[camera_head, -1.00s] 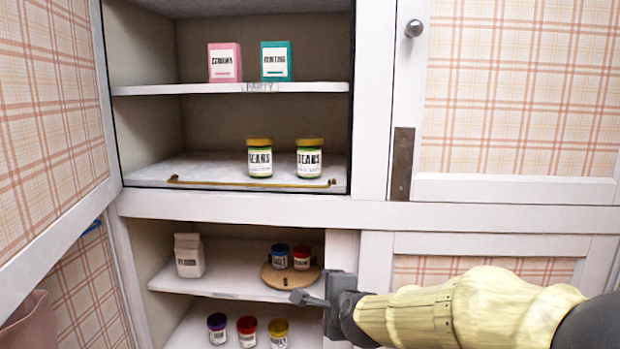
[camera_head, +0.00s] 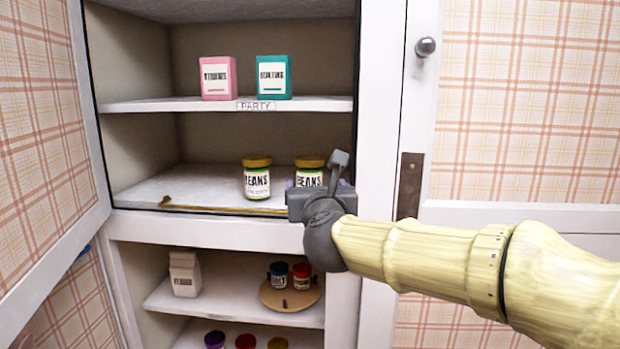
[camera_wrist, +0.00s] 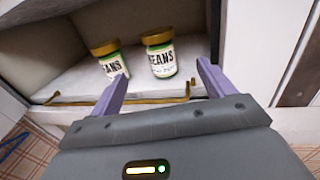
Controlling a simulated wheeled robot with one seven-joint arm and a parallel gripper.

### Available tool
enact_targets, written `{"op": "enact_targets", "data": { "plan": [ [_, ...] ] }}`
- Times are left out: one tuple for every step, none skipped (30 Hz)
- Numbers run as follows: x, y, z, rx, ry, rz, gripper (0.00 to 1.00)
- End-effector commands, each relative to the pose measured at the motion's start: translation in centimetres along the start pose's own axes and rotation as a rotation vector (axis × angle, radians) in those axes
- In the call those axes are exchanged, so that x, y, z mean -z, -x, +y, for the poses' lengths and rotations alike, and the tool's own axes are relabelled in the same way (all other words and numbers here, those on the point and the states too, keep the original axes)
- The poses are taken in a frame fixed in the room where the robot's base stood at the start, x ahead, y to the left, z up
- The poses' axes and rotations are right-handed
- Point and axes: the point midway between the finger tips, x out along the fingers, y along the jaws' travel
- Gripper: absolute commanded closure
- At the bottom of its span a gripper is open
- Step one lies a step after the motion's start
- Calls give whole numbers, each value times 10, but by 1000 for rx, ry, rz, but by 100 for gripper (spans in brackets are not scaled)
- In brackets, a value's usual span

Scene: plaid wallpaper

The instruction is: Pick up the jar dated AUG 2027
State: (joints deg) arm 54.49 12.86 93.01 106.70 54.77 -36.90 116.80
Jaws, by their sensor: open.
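Two jars labelled BEANS, with yellow-gold lids and green bands, stand upright side by side on the middle cupboard shelf. The right jar (camera_head: 308,172) is partly hidden by my gripper in the head view but shows in the wrist view (camera_wrist: 160,55). Small print under each name is too small to read, so I cannot tell which jar is dated AUG 2027. My gripper (camera_head: 325,180) is open and empty in front of the right jar; its purple fingers (camera_wrist: 164,92) point toward the shelf.
A thin brass rail (camera_head: 230,209) runs along the shelf's front edge. A pink box (camera_head: 217,78) and a teal box (camera_head: 272,77) stand on the shelf above. A white carton (camera_head: 185,273) and a round wooden tray (camera_head: 290,299) with small jars are below. A cupboard post (camera_head: 378,120) stands at right.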

Motion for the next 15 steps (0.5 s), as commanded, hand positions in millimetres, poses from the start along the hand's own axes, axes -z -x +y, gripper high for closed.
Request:
{"op": "enact_targets", "data": {
  "plan": [
    [-1, -1, 0, -1, -1, 0, 19],
    [-1, -2, 0, -1, -1, -1, 19],
    [-2, -3, 0, -2, -1, -1, 19],
    [-2, -4, 0, -3, -1, -2, 19],
    [-2, -6, 0, -3, -2, -2, 19],
    [-2, -8, 0, -3, -3, -2, 19],
    [-3, -9, 0, -3, -3, -2, 19],
    [-3, -11, 0, -4, -3, -2, 19],
    [-2, -13, 0, -4, -3, -2, 19],
    [-2, -15, 1, -5, -3, -1, 19],
    [-2, -17, 0, -4, -2, -1, 19],
    [-2, -19, 1, -4, -2, -1, 19],
    [-2, -21, 1, -3, -1, 0, 19],
    [-1, -23, 1, -4, -1, 1, 19],
    [0, -25, 1, -3, 0, 2, 19]
  ]
}}
